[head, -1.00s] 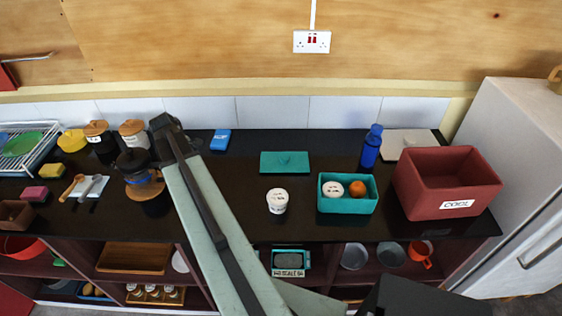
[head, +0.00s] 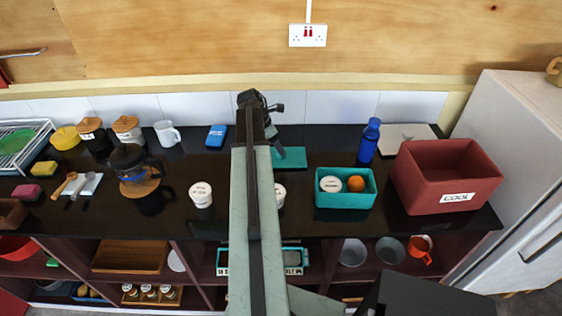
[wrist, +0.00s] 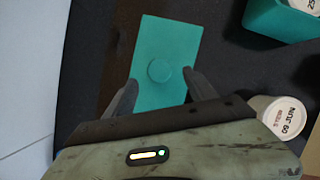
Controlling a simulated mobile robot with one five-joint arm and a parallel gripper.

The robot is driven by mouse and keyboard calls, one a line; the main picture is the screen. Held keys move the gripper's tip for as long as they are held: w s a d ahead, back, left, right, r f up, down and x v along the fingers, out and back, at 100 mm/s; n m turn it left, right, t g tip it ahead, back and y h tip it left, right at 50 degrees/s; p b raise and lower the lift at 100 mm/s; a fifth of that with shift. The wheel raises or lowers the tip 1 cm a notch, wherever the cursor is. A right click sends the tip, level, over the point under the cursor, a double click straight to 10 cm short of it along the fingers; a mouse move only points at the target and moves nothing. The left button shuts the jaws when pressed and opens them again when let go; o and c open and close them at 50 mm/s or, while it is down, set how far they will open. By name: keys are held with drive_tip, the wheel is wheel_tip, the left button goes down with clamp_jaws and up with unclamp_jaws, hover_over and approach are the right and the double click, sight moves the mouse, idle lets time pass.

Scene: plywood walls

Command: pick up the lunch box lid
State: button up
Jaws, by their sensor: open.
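The lunch box lid (head: 291,157) is a flat teal rectangle lying on the dark counter; my arm covers its left part in the head view. In the wrist view the lid (wrist: 166,50) shows with a round knob in its middle. My gripper (wrist: 160,90) is open and empty, above the counter, with a finger on each side of the lid's near part in the picture. The height gap cannot be told. The open teal lunch box (head: 346,201) stands to the right of the lid, holding a white-topped tub (head: 331,184) and an orange (head: 356,184).
White tubs stand left (head: 201,195) and right (head: 281,192) of my arm, the right one partly hidden. A blue bottle (head: 369,141) and a red COOL box (head: 447,177) stand further right. A blue packet (head: 216,136) and white mug (head: 168,133) lie left.

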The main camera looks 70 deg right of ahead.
drive_tip(key=b+x, duration=0.4)
drive_tip(key=x, duration=0.1)
drive_tip(key=shift+r, duration=0.15)
clamp_jaws()
drive_tip(key=shift+r+p, duration=0.1)
drive_tip(key=shift+p, duration=0.2)
